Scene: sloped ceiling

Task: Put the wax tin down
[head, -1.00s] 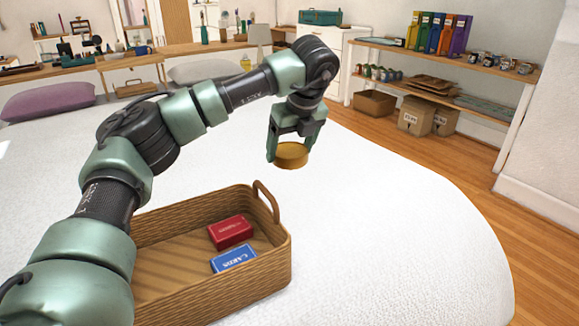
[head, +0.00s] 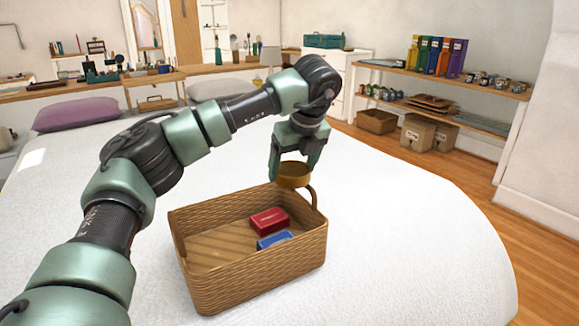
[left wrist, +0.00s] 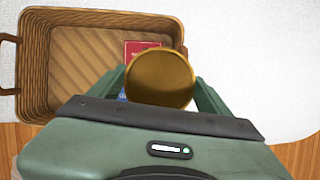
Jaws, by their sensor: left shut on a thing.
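My left gripper (head: 294,166) is shut on a round, golden-yellow wax tin (head: 294,176). In the head view it holds the tin near the basket's far right corner, in front of part of the handle. In the left wrist view the tin (left wrist: 160,78) sits between the fingers and overlaps the basket's end and the card boxes. The woven basket (head: 265,283) stands on the white bed. A red card box (head: 269,221) and a blue card box (head: 275,239) lie inside it. The tin's exact height above the rim is hard to tell. My right gripper is not in view.
The white bed (head: 420,235) is clear to the right of the basket. The basket's left part is empty. A purple pillow (head: 76,113) lies at the back left. A shelf with binders (head: 437,56) and cardboard boxes (head: 417,133) stands at the back right.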

